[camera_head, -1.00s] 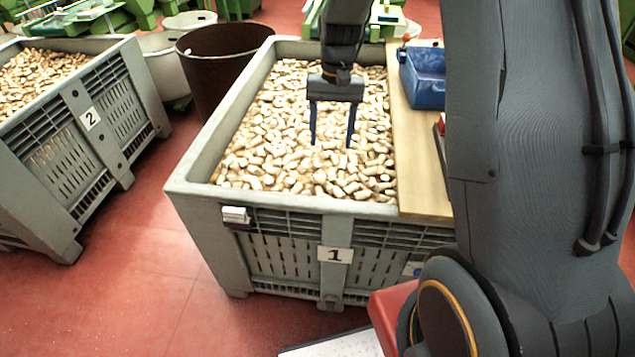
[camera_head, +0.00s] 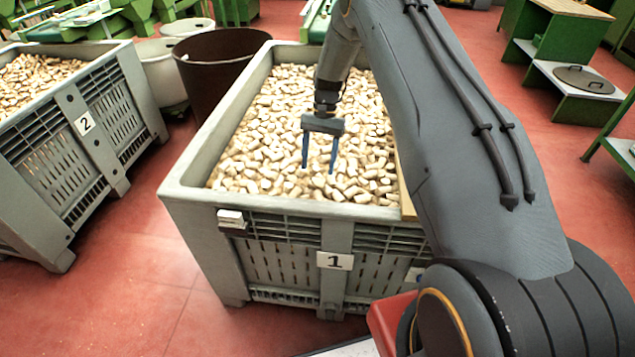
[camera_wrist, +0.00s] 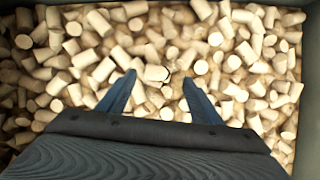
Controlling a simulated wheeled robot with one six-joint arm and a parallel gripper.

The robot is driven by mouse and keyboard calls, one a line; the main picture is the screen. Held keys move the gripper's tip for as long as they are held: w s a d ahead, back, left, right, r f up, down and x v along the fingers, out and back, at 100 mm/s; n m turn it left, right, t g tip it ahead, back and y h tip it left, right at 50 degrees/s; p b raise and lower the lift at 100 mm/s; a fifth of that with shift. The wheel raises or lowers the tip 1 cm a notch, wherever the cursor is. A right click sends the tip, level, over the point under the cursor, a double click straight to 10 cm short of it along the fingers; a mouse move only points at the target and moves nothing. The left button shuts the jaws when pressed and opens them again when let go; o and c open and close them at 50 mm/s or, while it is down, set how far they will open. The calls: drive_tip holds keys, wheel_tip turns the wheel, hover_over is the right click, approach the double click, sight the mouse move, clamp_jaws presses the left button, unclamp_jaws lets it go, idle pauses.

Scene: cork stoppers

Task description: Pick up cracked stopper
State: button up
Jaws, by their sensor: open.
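Many cork stoppers (camera_head: 262,138) fill the grey crate marked 1 (camera_head: 180,178). The corks (camera_wrist: 100,68) also fill most of the wrist view, lying at all angles. My gripper (camera_head: 318,168) is open above the corks, towards the near half of the crate. In the wrist view its two blue fingers (camera_wrist: 160,88) stand apart with corks visible between and beyond them. Nothing is held. I cannot tell how high the fingertips are above the corks.
Crate 2 (camera_head: 60,160), also full of corks, stands at the left. A dark brown bin (camera_head: 215,70) and pale bins (camera_head: 160,72) stand behind crate 1. The crate's raised walls surround the corks. Red floor (camera_head: 130,260) is clear between the crates.

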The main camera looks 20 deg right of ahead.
sight(318, 179)
drive_tip(key=shift+d+p+x, duration=0.2)
drive_tip(key=shift+p+x, duration=0.6)
drive_tip(key=shift+x, duration=1.5)
drive_tip(key=c, duration=1.1)
